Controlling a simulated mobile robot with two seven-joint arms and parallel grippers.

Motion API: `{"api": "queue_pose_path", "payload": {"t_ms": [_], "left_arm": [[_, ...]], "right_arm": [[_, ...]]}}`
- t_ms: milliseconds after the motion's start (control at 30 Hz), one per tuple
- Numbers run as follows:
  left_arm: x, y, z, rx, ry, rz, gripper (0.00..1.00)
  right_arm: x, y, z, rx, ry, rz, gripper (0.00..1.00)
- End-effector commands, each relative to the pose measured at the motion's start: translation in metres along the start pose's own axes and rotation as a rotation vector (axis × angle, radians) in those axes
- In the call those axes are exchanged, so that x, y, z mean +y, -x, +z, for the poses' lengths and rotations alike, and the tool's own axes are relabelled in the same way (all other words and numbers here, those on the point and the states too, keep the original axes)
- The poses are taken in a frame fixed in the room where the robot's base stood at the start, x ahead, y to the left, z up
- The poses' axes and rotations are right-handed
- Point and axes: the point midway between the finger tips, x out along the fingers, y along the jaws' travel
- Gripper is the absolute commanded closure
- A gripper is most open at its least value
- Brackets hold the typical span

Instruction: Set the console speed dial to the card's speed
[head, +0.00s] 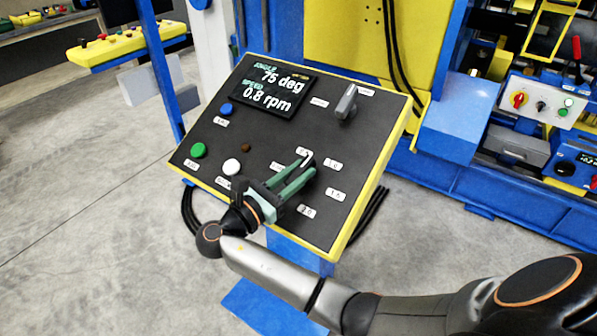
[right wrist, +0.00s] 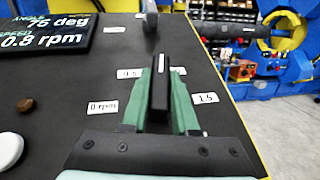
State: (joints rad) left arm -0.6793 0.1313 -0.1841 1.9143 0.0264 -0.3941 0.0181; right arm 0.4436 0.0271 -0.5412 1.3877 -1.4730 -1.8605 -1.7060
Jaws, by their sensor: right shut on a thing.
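The console speed dial (right wrist: 160,88) is a black bar-shaped knob with a white mark at its far end. My right gripper (right wrist: 167,72), with green fingers, is shut on it, one finger on each side; the gripper also shows in the head view (head: 303,171). The knob's far end points between the 0.5 label (right wrist: 130,73) and a partly hidden label to its right. The display (head: 276,87) reads 75 deg and 0.8 rpm. I see no readable card. My left gripper is out of view.
The sloped black panel (head: 226,105) has a yellow rim. It carries a grey angle knob (head: 346,101), a blue button (head: 225,109), a green button (head: 199,150) and a white button (head: 232,166). Another control box (head: 541,103) stands at right. Concrete floor is open at left.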

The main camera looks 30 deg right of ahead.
Motion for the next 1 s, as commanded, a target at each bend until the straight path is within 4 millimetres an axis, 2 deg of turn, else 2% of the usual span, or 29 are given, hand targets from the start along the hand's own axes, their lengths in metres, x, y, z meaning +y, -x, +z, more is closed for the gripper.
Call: {"api": "queue_pose_path", "payload": {"t_ms": [500, 533, 600, 800, 1000], "left_arm": [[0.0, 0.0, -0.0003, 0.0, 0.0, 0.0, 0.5], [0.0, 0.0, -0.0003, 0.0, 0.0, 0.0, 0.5], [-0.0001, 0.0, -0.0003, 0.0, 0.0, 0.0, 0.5], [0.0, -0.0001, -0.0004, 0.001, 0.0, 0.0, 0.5], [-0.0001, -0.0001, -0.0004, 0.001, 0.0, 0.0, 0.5]], "right_arm": [[-0.0004, -0.0013, -0.0008, 0.003, -0.007, -0.021, 1.0], [-0.0004, -0.0014, -0.0008, 0.003, -0.007, -0.021, 0.71], [-0.0004, -0.0014, -0.0007, 0.002, -0.007, -0.021, 0.64], [-0.0002, -0.001, -0.0004, 0.001, -0.007, -0.02, 0.43], [-0.0001, -0.0008, -0.0002, 0.001, -0.007, -0.019, 0.43]]}}
